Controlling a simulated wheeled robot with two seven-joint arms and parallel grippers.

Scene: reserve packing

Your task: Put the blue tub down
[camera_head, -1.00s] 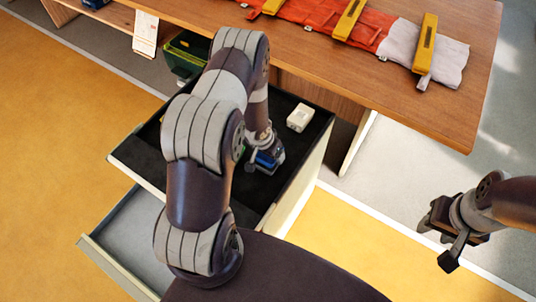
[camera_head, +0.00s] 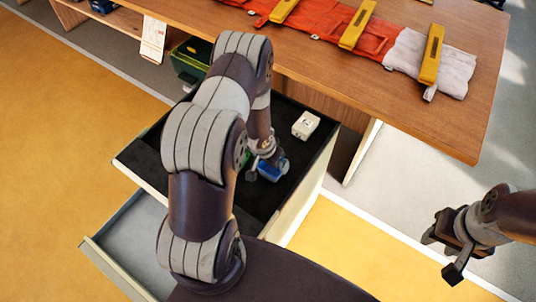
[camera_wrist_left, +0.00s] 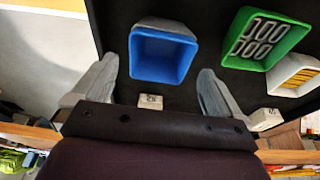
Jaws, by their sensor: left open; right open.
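The blue tub (camera_head: 272,170) stands in the open black-lined drawer. In the left wrist view the tub (camera_wrist_left: 160,58) is upright and looks empty. My left gripper (camera_wrist_left: 157,72) is open, with one finger on each side of the tub and a visible gap at both sides. In the head view my left arm hides part of the drawer, and the left fingers are only partly seen beside the tub. My right gripper (camera_head: 442,254) is open and empty, over the floor at the right.
In the wrist view, a green tub (camera_wrist_left: 283,37) with grey pieces and a white tub (camera_wrist_left: 282,88) with yellow pieces stand right of the blue tub. A small white box (camera_head: 305,124) is in the drawer. The wooden bench (camera_head: 455,125) bears an orange-and-white roll with yellow pieces.

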